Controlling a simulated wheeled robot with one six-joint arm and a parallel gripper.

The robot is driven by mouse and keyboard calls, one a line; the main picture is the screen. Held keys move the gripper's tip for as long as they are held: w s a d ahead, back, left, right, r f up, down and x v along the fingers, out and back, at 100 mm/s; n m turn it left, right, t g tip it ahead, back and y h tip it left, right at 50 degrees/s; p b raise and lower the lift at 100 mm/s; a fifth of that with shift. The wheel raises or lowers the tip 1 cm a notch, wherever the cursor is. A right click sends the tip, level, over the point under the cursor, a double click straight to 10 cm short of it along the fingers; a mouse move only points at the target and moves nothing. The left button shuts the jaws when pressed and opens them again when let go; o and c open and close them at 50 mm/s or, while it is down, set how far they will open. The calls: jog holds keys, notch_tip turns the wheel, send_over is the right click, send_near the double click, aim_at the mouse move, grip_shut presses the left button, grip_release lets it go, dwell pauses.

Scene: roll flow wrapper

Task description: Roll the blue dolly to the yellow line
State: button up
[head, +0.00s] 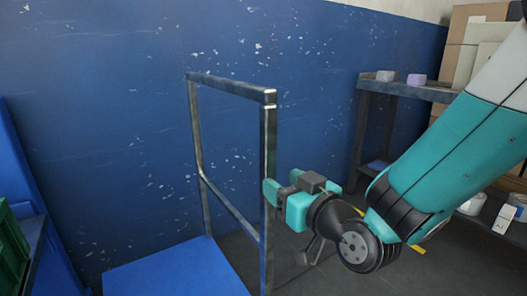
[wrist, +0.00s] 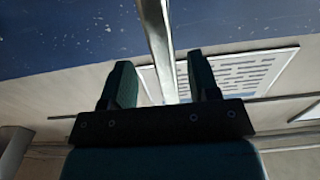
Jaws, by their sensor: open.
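The blue dolly's deck (head: 180,272) is at the bottom of the head view, cut off by the lower edge. Its grey metal handle frame (head: 230,88) stands upright at the deck's right side. My gripper (head: 282,187) is open at the near upright post, about mid-height. In the wrist view, the post (wrist: 157,40) runs down between the two spread fingers (wrist: 162,82). I cannot tell whether either finger touches it. Small yellow pieces (head: 418,249) show on the dark floor beside my arm, perhaps parts of the yellow line; my arm hides what lies between.
A blue scuffed wall (head: 110,120) stands behind the dolly. A dark shelf (head: 425,93) with small blocks is at the right, beside stacked cardboard boxes (head: 462,35). A green crate (head: 12,250) is at the left edge. Dark floor (head: 465,268) is bare at lower right.

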aim_at(263, 170)
jog(key=p+x, duration=0.1)
jog(key=x, duration=0.6)
jog(key=shift+w+a+p, duration=0.1)
jog(key=shift+p, duration=0.25)
grip_shut()
